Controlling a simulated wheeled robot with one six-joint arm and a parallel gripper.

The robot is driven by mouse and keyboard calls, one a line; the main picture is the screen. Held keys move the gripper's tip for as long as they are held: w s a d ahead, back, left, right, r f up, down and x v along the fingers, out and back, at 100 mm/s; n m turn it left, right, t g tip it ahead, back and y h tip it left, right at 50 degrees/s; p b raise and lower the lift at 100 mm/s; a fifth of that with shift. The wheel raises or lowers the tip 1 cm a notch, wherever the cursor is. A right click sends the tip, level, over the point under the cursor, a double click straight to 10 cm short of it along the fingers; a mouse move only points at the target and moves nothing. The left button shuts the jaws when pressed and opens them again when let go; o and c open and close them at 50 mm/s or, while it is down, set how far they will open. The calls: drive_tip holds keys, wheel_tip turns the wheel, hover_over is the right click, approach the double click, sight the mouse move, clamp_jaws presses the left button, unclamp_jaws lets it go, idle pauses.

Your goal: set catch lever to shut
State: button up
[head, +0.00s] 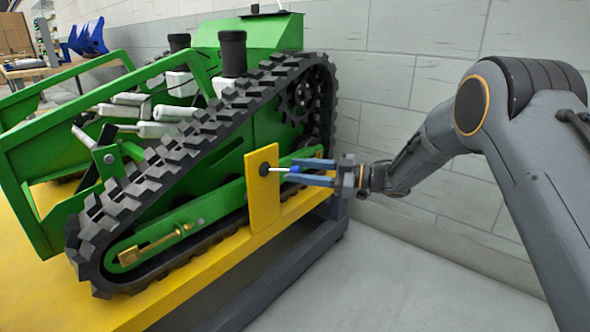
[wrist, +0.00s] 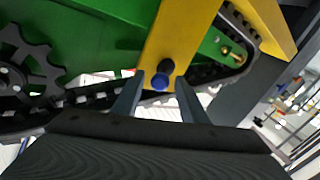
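The catch lever is a thin pale rod (head: 279,169) with a blue knob (head: 295,169). It sticks out from a black pivot (head: 264,169) on an upright yellow plate (head: 262,205) beside the track. In the wrist view the blue knob (wrist: 160,82) faces the camera, with the dark pivot behind it. My gripper (head: 290,171) is open, its two fingers on either side of the knob. The wrist view shows a gap between the knob and each finger of my gripper (wrist: 158,92). The pale rod is mostly hidden behind the knob there.
The green tracked carrier (head: 230,135) has a black tread (head: 165,150) and stands on a yellow-topped platform (head: 215,250). A brass-coloured fitting (head: 150,247) sits low on the track frame. A grey block wall (head: 400,75) stands behind. The floor (head: 400,280) at right is clear.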

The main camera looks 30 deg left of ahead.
drive_tip(key=p+v, duration=0.1)
drive_tip(key=v, duration=0.5)
drive_tip(key=shift+d, duration=0.15)
